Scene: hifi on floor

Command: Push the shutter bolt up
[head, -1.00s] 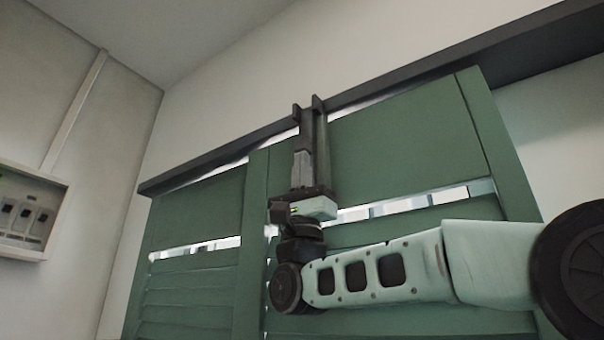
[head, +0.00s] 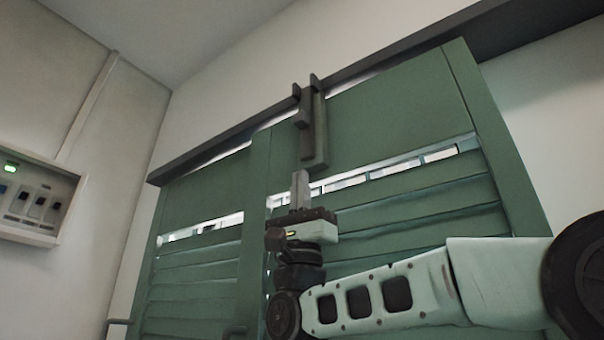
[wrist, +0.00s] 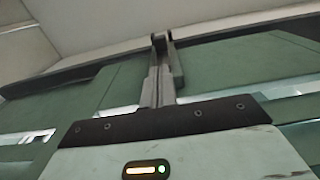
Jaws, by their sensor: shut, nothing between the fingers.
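The shutter bolt (head: 306,135) is a dark upright bar on the green shutter, near where its two leaves meet. Its upper end is at the two-pronged dark bracket (head: 305,92) on the top rail. My gripper (head: 299,174) points up, shut and empty, with its grey fingertips just below the bolt's lower end in the head view. A small gap seems to show between them. In the wrist view the shut fingers (wrist: 154,80) point up toward the bracket (wrist: 161,42) and hide part of the bolt.
The green shutter leaves (head: 400,110) have slats and bright gaps behind my arm. A dark rail (head: 400,55) runs along the top. A wall box (head: 35,200) with switches and a green light is at the left. Dark handles (head: 235,331) show low on the leaves.

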